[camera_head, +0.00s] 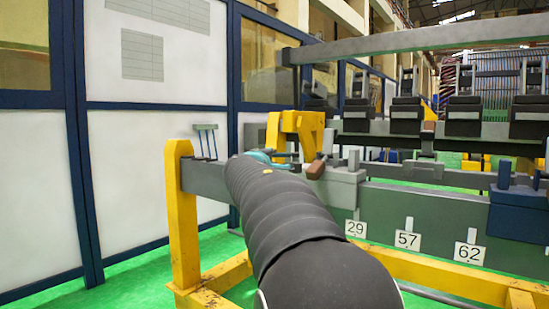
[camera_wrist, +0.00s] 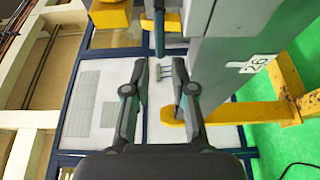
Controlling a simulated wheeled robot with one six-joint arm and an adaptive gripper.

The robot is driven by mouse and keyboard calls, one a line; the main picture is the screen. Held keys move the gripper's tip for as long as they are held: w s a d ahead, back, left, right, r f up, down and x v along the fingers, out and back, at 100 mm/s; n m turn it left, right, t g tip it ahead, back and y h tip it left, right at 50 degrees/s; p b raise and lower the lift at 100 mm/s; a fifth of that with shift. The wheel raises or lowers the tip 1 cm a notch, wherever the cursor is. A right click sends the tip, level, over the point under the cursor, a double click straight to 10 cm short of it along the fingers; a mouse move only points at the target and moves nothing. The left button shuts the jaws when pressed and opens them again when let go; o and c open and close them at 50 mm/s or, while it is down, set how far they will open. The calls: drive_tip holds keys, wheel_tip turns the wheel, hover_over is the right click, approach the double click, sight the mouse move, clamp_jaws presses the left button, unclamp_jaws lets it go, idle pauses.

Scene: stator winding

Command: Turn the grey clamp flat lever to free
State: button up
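In the wrist view my gripper (camera_wrist: 160,88) is open and empty, its two dark fingers spread apart. A narrow dark grey-teal bar (camera_wrist: 159,35) reaches down from the top edge, ahead of the gap between the fingertips. It looks like the clamp's lever, but I cannot tell for sure. It appears apart from both fingers. In the head view my black arm covers most of this place; only a teal bit of my gripper (camera_head: 268,158) shows past it, beside the yellow clamp block (camera_head: 297,128). The lever cannot be made out there.
A grey beam (camera_wrist: 222,55) runs close along the right finger in the wrist view. A yellow post (camera_head: 180,215) stands at the beam's left end in the head view. A brown-tipped part (camera_head: 317,168) sits right of my arm. White wall panels (camera_head: 150,160) stand behind.

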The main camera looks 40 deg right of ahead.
drive_tip(key=shift+v, duration=2)
